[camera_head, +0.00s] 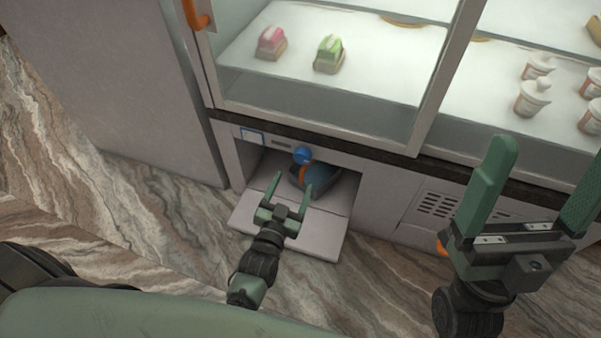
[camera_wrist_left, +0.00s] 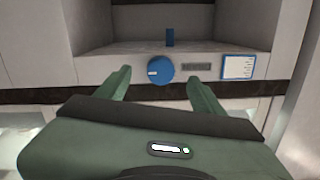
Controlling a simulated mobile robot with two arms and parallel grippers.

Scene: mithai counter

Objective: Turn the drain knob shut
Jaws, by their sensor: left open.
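The round blue drain knob (camera_head: 302,155) is at the upper front of a low open compartment under the display case. In the left wrist view the knob (camera_wrist_left: 160,70) shows between my two fingertips, with a small white mark on its face. My left gripper (camera_head: 293,181) is open and empty, its green fingers pointing at the compartment. The fingers look a little short of the knob; I cannot tell whether they touch it. My right gripper (camera_head: 550,150) is open, fingers wide apart, at the right and away from the knob.
A lowered flap (camera_head: 290,235) lies below the compartment. A dark blue and orange thing (camera_head: 322,178) sits inside it. A blue-bordered label (camera_head: 252,136) is beside the knob. The glass case (camera_head: 330,120) with sweets and cups is above; a vent grille (camera_head: 436,206) is to the right.

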